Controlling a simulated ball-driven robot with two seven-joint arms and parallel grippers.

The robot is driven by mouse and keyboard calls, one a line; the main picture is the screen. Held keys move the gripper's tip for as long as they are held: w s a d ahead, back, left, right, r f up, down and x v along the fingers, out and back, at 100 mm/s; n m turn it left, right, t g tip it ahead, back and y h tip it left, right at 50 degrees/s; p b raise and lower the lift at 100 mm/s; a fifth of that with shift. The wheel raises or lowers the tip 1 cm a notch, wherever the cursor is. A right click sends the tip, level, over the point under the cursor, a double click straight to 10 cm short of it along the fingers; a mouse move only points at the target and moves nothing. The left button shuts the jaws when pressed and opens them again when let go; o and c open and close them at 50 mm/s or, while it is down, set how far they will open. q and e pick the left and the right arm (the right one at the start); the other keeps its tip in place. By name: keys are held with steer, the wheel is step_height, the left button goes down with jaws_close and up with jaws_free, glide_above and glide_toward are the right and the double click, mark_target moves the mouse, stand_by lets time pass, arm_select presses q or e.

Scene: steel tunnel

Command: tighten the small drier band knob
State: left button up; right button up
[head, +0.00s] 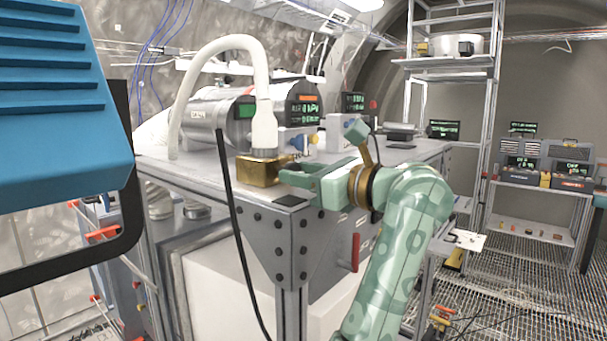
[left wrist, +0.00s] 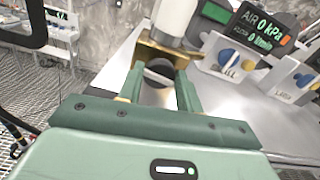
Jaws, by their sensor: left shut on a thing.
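My left gripper (head: 287,176) reaches in to the brass block (head: 256,173) at the foot of the white hose, on the corner of the steel bench. In the left wrist view, the two green fingers of my left gripper (left wrist: 160,77) close on either side of a small round dark-and-pale knob (left wrist: 158,69) in front of the brass block (left wrist: 180,52). The knob's marking cannot be read, and in the head view the fingers hide it. My right gripper is not in view.
The white hose (head: 262,85) rises from the block, and a black cable (head: 229,215) hangs in front of the bench (head: 355,215). Blue-handled valves (head: 297,143) stand just behind. A blue louvred housing (head: 60,90) blocks the near left.

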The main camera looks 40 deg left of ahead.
arm_select(q)
steer(key=m, duration=0.3)
steer(key=shift+r, duration=0.1)
steer(key=shift+m+p, duration=0.45)
steer(key=shift+m, duration=0.95)
steer(key=o, duration=1)
steer(key=shift+w, duration=0.15)
steer(key=s+d+b, duration=0.1)
steer(key=d+b, duration=0.2)
steer(key=d, duration=1.3)
steer(key=shift+s+d, duration=0.15)
